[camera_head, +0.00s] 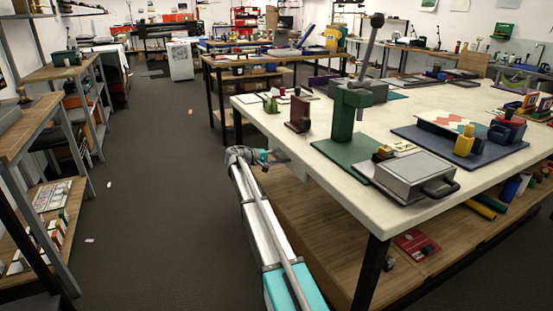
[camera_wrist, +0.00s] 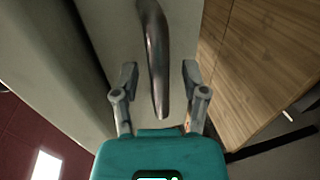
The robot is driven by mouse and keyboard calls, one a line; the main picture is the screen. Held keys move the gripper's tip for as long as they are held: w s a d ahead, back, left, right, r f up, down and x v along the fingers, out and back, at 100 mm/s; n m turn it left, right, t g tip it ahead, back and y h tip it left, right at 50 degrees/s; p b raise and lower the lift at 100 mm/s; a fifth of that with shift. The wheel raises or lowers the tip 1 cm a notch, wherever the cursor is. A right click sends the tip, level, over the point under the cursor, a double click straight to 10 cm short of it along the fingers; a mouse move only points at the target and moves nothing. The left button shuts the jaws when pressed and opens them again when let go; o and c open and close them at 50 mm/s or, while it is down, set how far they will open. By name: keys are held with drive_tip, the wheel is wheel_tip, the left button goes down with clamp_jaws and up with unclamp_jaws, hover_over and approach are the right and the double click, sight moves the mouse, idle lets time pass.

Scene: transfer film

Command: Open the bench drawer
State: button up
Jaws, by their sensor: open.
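In the wrist view, a dark, curved bar handle (camera_wrist: 154,60) stands out from a pale front panel (camera_wrist: 88,60), which looks like the bench drawer. My gripper (camera_wrist: 160,70) is open, with one finger on each side of the handle and visible gaps between. The handle is not held. In the head view, my gripper (camera_head: 248,156) is beside the left edge of the pale-topped bench (camera_head: 262,116), just below its top. The drawer handle is not distinguishable there. I cannot tell whether the drawer is fully closed.
A wooden lower shelf (camera_head: 318,225) runs under the bench. A green press (camera_head: 345,118) and a grey metal case (camera_head: 412,175) stand on the bench top. A dark floor aisle (camera_head: 150,200) is mostly clear to the left, with wooden shelving (camera_head: 62,72) beyond it.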

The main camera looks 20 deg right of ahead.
clamp_jaws()
drive_tip(key=shift+s+a, duration=0.1)
idle(0.6)
